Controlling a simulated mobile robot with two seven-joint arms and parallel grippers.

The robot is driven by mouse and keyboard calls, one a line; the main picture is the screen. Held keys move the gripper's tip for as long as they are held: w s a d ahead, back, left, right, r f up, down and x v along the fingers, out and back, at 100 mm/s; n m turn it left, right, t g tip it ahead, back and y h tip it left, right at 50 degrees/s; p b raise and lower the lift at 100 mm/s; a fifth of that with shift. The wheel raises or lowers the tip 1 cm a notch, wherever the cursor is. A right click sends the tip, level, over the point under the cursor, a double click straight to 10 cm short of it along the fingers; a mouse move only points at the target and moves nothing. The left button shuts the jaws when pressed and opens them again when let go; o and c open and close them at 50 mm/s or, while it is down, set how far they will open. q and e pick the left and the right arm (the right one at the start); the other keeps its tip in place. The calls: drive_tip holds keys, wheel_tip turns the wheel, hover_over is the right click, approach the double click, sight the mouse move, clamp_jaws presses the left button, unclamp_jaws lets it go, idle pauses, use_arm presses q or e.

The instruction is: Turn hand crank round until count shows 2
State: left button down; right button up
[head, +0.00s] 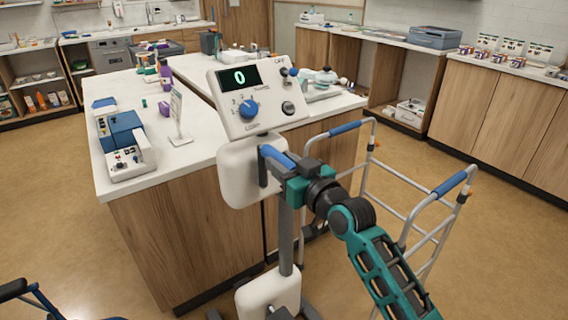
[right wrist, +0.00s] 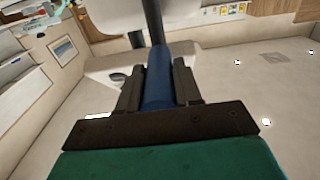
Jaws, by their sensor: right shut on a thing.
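The crank machine (head: 252,172) stands on a post in front of the white-topped island. Its tilted panel (head: 238,114) has a lit green count display (head: 239,78) showing 0, with a blue knob below it. The hand crank's blue grip (head: 276,155) sticks out from the white housing on a dark arm. My right gripper (head: 289,168) is shut on this grip. In the right wrist view the blue grip (right wrist: 158,78) lies between the two dark fingers (right wrist: 158,88). My left gripper does not show.
A walking frame (head: 420,195) with blue handles stands close to the right of my right arm. The island (head: 135,190) with a blue-and-white device (head: 122,140) is behind and left. Part of a dark-handled item (head: 14,290) shows at the lower left. Open floor (head: 500,250) lies to the right.

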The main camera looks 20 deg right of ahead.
drive_tip(key=shift+r, duration=0.1)
drive_tip(key=c, duration=0.3)
drive_tip(key=d+b, duration=0.1)
drive_tip(key=w+d, duration=0.1)
drive_tip(key=d, duration=0.1)
drive_tip(key=d+f+b, duration=0.1)
drive_tip(key=shift+w+d+b, duration=0.3)
drive_tip(key=shift+f, duration=0.1)
drive_tip(key=d+f+b, duration=0.1)
drive_tip(key=b, duration=0.1)
drive_tip(key=w+d+f+b, duration=0.1)
drive_tip(key=d+f+b, duration=0.1)
drive_tip(key=shift+w+d+b, duration=0.1)
drive_tip(key=shift+d+b, duration=0.2)
drive_tip(key=shift+b, duration=0.05)
